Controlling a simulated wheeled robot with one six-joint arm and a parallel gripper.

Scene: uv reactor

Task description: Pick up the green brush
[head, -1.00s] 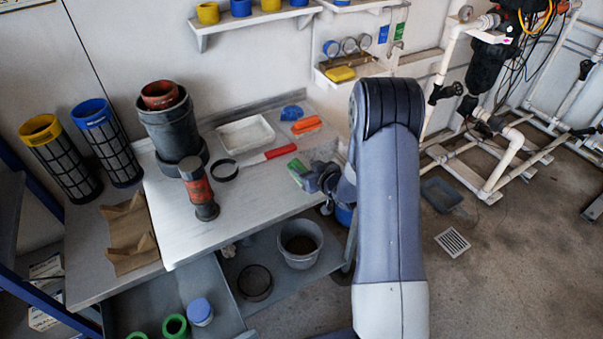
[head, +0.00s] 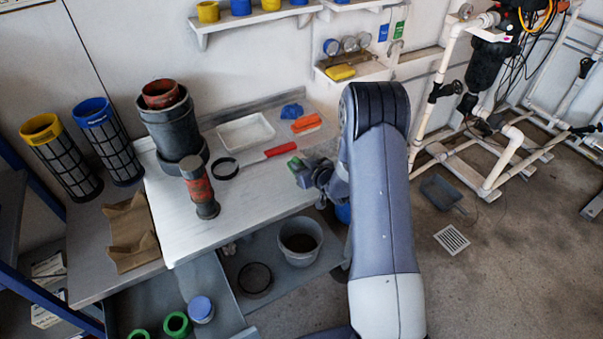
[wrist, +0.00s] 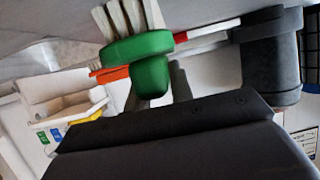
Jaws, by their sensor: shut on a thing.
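The green brush (wrist: 140,47) shows large in the wrist view, with its pale bristles toward the top of the picture. My gripper (wrist: 160,85) is shut on the brush's rounded green end; the dark gripper body hides part of the hold. In the head view a small green part of the brush (head: 295,162) shows at the tip of my gripper (head: 302,168), over the right part of the white worktop (head: 235,198). I cannot tell there how high it is above the top.
A red-handled tool (head: 280,149) lies left of the brush, near an orange brush (head: 306,123), a blue item (head: 291,111) and a white tray (head: 246,132). A red-and-grey cylinder (head: 200,188) stands further left. A grey bucket (head: 300,243) sits below the worktop's edge.

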